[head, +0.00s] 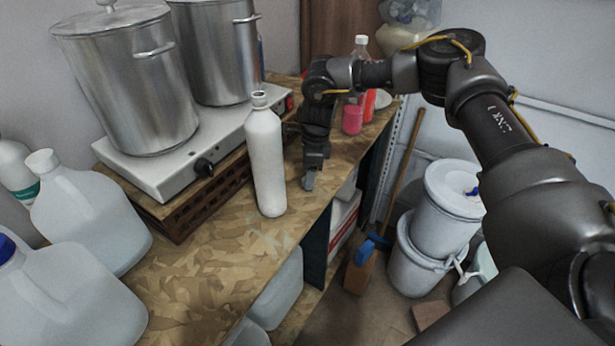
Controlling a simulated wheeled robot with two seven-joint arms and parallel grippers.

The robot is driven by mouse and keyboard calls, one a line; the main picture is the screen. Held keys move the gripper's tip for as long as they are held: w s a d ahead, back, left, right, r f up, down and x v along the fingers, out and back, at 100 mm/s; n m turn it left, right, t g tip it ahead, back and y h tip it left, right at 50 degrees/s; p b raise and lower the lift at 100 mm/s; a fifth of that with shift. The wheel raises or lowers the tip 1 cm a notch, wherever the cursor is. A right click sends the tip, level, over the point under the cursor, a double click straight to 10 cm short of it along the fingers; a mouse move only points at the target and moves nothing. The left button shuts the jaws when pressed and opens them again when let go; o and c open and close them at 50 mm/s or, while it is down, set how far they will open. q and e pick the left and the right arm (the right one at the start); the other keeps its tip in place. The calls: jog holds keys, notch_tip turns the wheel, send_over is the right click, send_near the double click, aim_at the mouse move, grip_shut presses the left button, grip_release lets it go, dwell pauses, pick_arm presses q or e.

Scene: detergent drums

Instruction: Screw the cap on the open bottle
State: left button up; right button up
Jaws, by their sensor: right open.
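The open bottle (265,160) is tall, white and upright on the wooden bench top, with a bare, uncapped neck. My right gripper (310,180) points down just to the right of the bottle, low over the bench top near its front edge. It is open, and a small gap separates it from the bottle. I cannot make out a loose cap; the gripper may hide it. My left gripper is not in view.
Two steel pots (140,85) stand on a white hotplate (180,165) behind the bottle. Large jugs (85,210) crowd the left. A pink bottle (352,117) stands beyond my right arm. The bench (215,275) is clear in front of the bottle. White drums (450,205) stand on the floor.

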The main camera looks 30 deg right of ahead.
jog(key=shift+w+f, duration=0.1)
jog(key=shift+f, duration=0.65)
jog(key=c, duration=1.1)
